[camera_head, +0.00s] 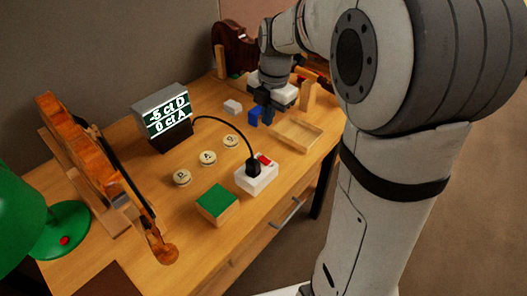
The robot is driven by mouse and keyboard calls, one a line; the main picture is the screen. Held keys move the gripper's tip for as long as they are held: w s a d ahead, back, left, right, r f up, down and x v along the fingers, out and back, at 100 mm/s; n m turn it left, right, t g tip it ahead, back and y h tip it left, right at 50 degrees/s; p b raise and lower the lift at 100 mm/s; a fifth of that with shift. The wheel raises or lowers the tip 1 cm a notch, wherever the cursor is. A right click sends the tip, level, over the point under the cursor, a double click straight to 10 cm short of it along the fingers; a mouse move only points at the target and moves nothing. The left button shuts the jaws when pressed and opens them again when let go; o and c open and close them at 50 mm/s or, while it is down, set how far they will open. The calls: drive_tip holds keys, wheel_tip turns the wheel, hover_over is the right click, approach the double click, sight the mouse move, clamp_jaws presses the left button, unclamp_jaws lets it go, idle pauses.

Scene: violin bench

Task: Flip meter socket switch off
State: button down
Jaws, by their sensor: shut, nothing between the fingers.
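The meter socket (256,177) is a white box on the bench near the front edge. A black plug (253,168) sits in it, and its red switch (265,160) is at the right end of the top. A black cable runs from the plug to the meter (165,116), whose lit screen reads "-5 ct D" and "0 ct A". My gripper (267,117) is shut and empty, above the back right of the bench, beyond the socket and apart from it. The blue block is close beside its fingertips; I cannot tell whether they touch.
A wooden tray (318,137) lies right of the socket, with a blue block (254,118) and a white block (232,107) farther back. A green-topped box (217,203) stands left of the socket. Round lettered discs (208,158), a violin (90,155) and a green lamp (62,230) are farther left.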

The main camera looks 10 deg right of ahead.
sight(263, 159)
drive_tip(key=f, duration=0.4)
drive_tip(key=w+f+p, duration=0.1)
drive_tip(key=f, duration=0.4)
drive_tip(key=a+f, duration=0.1)
drive_tip(key=f, duration=0.4)
drive_tip(key=shift+w, duration=0.15)
drive_tip(key=shift+r, duration=0.1)
drive_tip(key=shift+w+a+p, duration=0.1)
drive_tip(key=shift+a+p, duration=0.2)
drive_tip(key=shift+a, duration=0.1)
drive_tip(key=shift+d+f, duration=0.2)
drive_tip(key=shift+d, duration=0.35)
drive_tip(key=shift+s+d+r, duration=0.1)
drive_tip(key=shift+s+d, duration=0.25)
drive_tip(key=shift+s, duration=0.35)
